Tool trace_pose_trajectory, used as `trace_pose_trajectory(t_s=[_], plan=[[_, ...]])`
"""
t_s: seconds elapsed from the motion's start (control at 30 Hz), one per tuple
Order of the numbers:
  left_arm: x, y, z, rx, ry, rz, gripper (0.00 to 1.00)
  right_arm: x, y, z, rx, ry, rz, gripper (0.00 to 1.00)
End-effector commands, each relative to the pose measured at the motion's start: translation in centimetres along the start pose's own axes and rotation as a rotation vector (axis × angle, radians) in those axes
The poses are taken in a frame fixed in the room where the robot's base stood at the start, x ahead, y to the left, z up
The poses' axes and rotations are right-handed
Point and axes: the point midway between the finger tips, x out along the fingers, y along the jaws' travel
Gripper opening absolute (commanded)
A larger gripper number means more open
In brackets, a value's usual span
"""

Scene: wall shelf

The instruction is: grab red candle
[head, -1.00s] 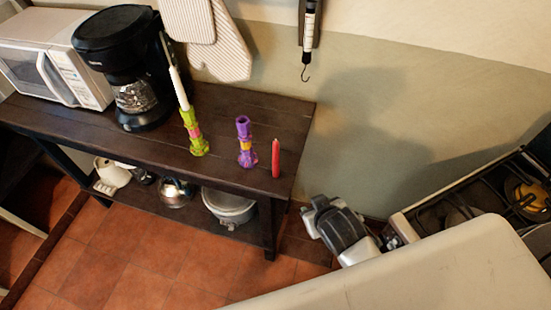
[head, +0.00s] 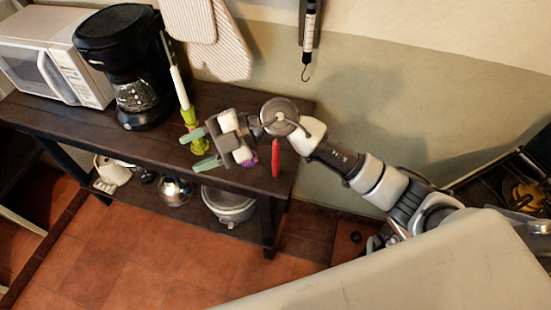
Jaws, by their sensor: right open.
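The red candle (head: 275,158) stands upright at the right end of the dark wooden shelf table (head: 160,150), near its front edge. My right arm reaches in from the right, and its wrist passes just behind or above the candle's top. My right gripper (head: 200,150) is open, with its green-tipped fingers pointing left, past the candle. No candle is between the fingers. The purple candle holder (head: 248,160) is mostly hidden behind the gripper. My left gripper is not in view.
A black coffee maker (head: 125,65) and a white microwave (head: 55,62) are further left. Pots sit on the lower shelf. A stove (head: 520,180) is at the far right.

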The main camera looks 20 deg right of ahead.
Motion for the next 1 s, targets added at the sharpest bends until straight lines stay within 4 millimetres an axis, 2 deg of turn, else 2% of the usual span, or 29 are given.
trace_pose_trajectory(t_s=[0.07, 0.17, 0.2, 0.3, 0.43, 0.57, 0.8, 1.0], plan=[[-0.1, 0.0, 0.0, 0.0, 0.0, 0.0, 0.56, -1.4, -1.4, 2.5, -0.003, -0.143, -0.26, 0.49], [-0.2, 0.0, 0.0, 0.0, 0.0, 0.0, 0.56, -5.0, -2.6, 5.9, 0.049, -0.384, -0.54, 0.49], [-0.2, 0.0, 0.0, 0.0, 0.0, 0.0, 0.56, -6.7, -2.8, 7.0, 0.078, -0.488, -0.627, 0.49], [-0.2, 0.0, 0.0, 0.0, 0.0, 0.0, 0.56, -11.0, -2.5, 9.0, 0.154, -0.728, -0.78, 0.49], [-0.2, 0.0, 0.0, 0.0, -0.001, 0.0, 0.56, -14.8, -1.8, 10.0, 0.231, -0.935, -0.872, 0.49], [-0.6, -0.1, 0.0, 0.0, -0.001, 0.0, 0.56, -16.0, -2.1, 10.6, 0.263, -1.005, -0.899, 0.49], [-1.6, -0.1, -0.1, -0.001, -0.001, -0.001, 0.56, -15.1, -4.9, 12.8, 0.264, -1.004, -0.9, 0.49], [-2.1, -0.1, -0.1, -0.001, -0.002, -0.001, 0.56, -14.7, -6.0, 13.7, 0.261, -1.002, -0.899, 0.49]])
